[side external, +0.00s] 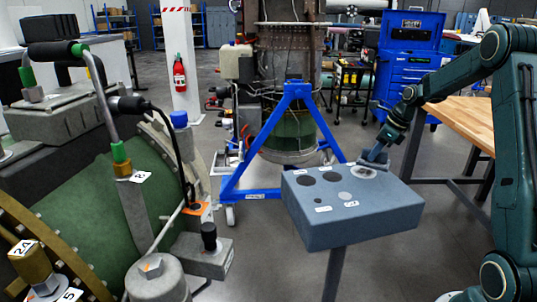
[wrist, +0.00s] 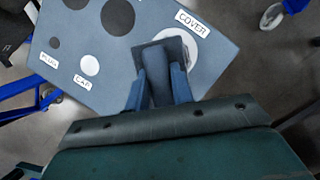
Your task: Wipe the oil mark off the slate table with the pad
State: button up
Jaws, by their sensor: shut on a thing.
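The slate table (side external: 350,222) is a blue-grey slab on a post; its top also shows in the wrist view (wrist: 112,88). My gripper (wrist: 159,72) is shut on the dark grey pad (wrist: 157,84), whose flat square end lies over the white disc (wrist: 194,48) near the COVER label. In the side view my gripper (side external: 376,154) is low over the table's far right part. I cannot tell whether the pad touches the top. Two large dark round patches (wrist: 118,17) and a small dark one (wrist: 54,42) show on the top; I cannot tell which, if any, is the oil mark.
A pale grey disc (wrist: 90,65) lies by the CAP label. A green turbine casing (side external: 80,215) with pipes fills the left. A blue stand (side external: 240,170) is behind the table, and a wooden bench (side external: 462,120) is to the right. The table's near part is clear.

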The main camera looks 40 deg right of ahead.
aim_at(376, 161)
notch_tip(376, 161, down, 3)
jog(key=shift+f, duration=0.15)
jog(key=shift+w+d+f, duration=0.15)
jog(key=shift+w+f, duration=0.1)
jog(key=shift+f, duration=0.5)
jog(key=shift+c, duration=0.4)
jog(key=shift+w+d+f, duration=0.1)
jog(key=shift+w+d, duration=0.4)
jog(key=shift+w, duration=0.4)
jog(key=shift+w+d+r, duration=0.1)
jog(key=shift+w+d, duration=0.4)
jog(key=shift+w, duration=0.45)
jog(key=shift+w+d+f, duration=0.1)
jog(key=shift+w+d, duration=0.4)
jog(key=shift+w, duration=0.4)
jog(key=shift+s+a, duration=0.55)
jog(key=shift+s, duration=0.4)
jog(key=shift+s+a, duration=0.5)
jog(key=shift+s, duration=0.5)
jog(key=shift+s+a, duration=0.55)
jog(key=shift+s, duration=0.4)
jog(key=shift+s+r, duration=0.15)
jog(key=shift+r, duration=4)
